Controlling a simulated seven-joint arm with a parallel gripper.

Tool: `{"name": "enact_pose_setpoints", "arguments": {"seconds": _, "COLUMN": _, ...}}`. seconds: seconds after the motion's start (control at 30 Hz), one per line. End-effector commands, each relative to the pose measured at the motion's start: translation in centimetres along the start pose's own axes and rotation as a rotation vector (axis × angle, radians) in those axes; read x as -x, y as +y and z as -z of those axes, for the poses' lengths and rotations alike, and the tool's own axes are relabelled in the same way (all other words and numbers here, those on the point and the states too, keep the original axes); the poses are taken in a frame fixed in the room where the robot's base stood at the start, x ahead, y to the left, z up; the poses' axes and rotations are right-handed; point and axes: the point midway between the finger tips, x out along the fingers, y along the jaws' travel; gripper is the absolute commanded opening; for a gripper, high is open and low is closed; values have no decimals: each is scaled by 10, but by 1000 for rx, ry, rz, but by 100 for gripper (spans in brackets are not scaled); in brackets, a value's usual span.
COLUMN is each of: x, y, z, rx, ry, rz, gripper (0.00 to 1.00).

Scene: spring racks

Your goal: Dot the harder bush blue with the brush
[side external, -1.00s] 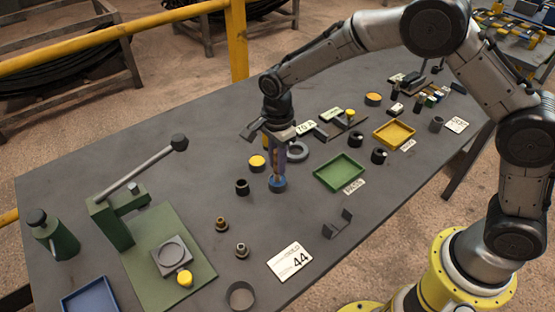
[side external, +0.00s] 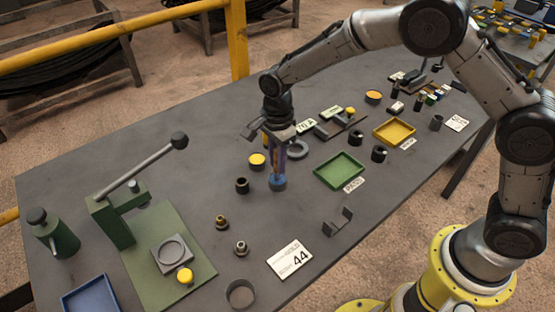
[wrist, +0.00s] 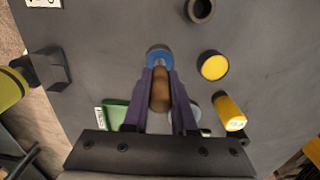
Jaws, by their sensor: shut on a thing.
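My gripper (wrist: 160,95) points down with its purple fingers shut on the brown handle of the brush (wrist: 160,90). The fingers also show in the side view (side external: 278,152). The brush stands upright in or right over the round blue pot (side external: 278,184), also seen in the wrist view (wrist: 159,52); its tip is hidden. A black bush (side external: 242,185) stands just left of the pot. Two more black bushes stand right of the green tray, one nearer (side external: 379,154) and one farther (side external: 356,137). I cannot tell by look which is harder.
A yellow-topped pot (side external: 257,161) and a grey ring (side external: 297,149) stand close to my gripper. The green tray (side external: 340,170) lies to the right, the yellow tray (side external: 394,132) beyond it. A green lever press (side external: 115,220) stands left.

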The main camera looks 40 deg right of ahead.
Motion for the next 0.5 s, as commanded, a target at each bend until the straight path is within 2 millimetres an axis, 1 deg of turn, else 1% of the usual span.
{"name": "enact_pose_setpoints", "arguments": {"seconds": 0.33, "x": -2, "y": 1, "z": 0, "rx": 0, "ry": 1, "rz": -3, "gripper": 0}}
{"name": "enact_pose_setpoints", "arguments": {"seconds": 0.5, "x": 9, "y": 0, "z": 0, "rx": 0, "ry": 0, "rz": -1, "gripper": 0}}
